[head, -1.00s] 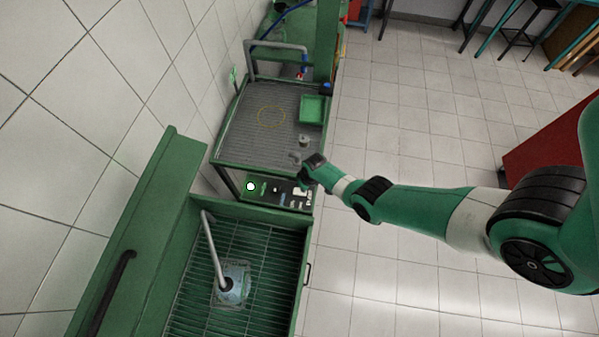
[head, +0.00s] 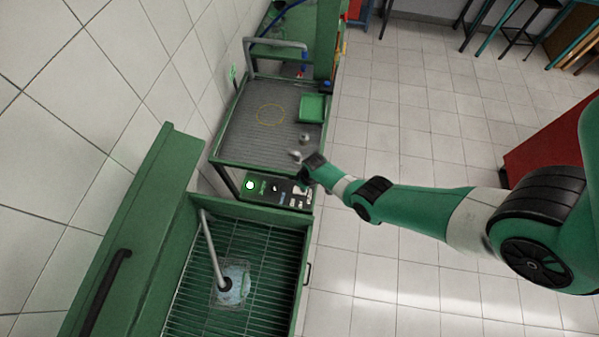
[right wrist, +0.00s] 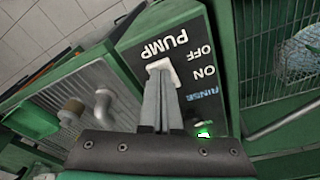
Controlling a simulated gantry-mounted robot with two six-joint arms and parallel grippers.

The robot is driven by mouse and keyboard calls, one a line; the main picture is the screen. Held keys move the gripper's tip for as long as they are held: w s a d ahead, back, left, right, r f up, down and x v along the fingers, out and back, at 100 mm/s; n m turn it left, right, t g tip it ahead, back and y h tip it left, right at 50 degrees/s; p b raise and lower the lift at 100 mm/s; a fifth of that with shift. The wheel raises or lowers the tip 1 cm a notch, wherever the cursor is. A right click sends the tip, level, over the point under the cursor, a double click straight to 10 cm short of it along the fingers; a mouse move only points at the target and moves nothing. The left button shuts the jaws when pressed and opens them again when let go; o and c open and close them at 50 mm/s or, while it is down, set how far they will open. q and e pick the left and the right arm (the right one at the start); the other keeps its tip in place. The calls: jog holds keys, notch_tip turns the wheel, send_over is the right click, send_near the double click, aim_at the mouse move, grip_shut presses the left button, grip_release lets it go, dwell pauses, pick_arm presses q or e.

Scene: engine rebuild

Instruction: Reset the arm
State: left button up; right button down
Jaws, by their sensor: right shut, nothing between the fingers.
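My right arm reaches in from the right in the head view, its gripper end over the right side of the dark control panel (head: 265,192). In the right wrist view the right gripper (right wrist: 161,85) is shut and empty. Its fingertips overlap a white switch (right wrist: 163,70) on the panel (right wrist: 140,48), beside the words PUMP, OFF and ON. I cannot tell whether they touch it. A green light (right wrist: 204,133) glows near the word RINSE; a lit round light (head: 250,185) shows in the head view. My left gripper is not in view.
A ribbed tray (head: 250,135) behind the panel holds a small green bin (head: 312,108), a thin ring (head: 270,115) and two grey metal parts (head: 305,138). In front is a green wash basin (head: 205,290) with a grate and bent pipe (head: 212,250). Open floor lies to the right.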

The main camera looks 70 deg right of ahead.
jog(key=shift+f, duration=0.25)
jog(key=shift+r, duration=0.1)
dwell(0.3)
